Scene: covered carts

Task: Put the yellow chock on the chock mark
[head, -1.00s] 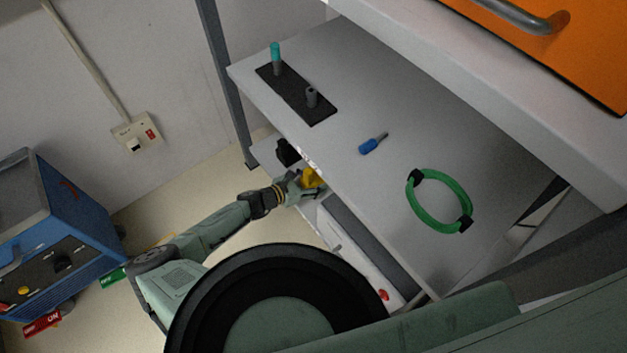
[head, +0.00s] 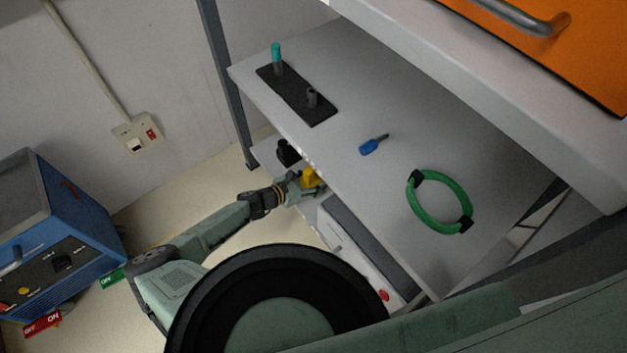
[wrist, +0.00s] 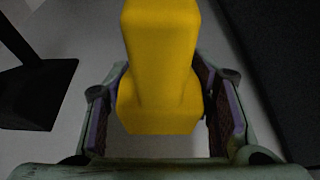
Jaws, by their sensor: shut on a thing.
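The yellow chock (wrist: 160,75) is between the two fingers of my gripper (wrist: 165,115) in the wrist view, and the fingers are shut on it. In the head view the yellow chock (head: 309,178) shows small at the end of my arm, by the lower shelf of the cart. My gripper (head: 305,184) is partly hidden there under the edge of the upper shelf. I cannot make out the chock mark in either view. The wrist view shows a plain grey surface beneath the chock; I cannot tell whether the chock touches it.
A black object (head: 288,152) stands on the lower shelf, left of my gripper. The upper shelf (head: 345,100) overhangs close by, carrying a black peg plate (head: 295,97), a blue-handled tool (head: 371,145) and a green ring (head: 440,228). A blue machine (head: 60,225) stands at the left.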

